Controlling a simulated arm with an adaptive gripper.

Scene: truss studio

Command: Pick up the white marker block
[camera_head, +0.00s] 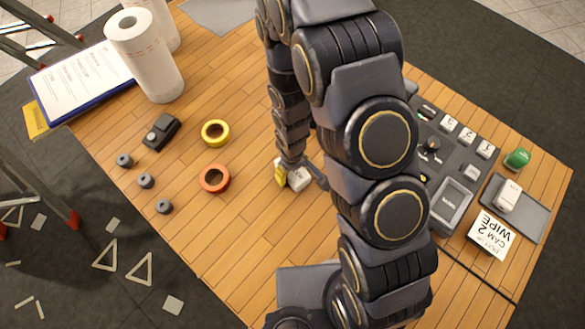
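A small white block (299,180) with dark marks on its top lies on the wooden table near the middle, with a yellow piece (281,175) at its left side. My gripper (303,175) is low over this block. One dark finger spreads out to the right of the block, and the gripper looks open. The other finger is hard to make out, and I cannot tell whether it touches the block. Another white block (508,196) stands on a grey tray (534,217) at the right, apart from my gripper.
Orange (215,190) and yellow (208,139) tape rolls lie left of my gripper. Grey cylinders (146,181), a black device (161,132), paper rolls (143,62) and a clipboard (80,82) are farther left. A control panel (458,158), white card (491,236) and green item (518,158) lie right.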

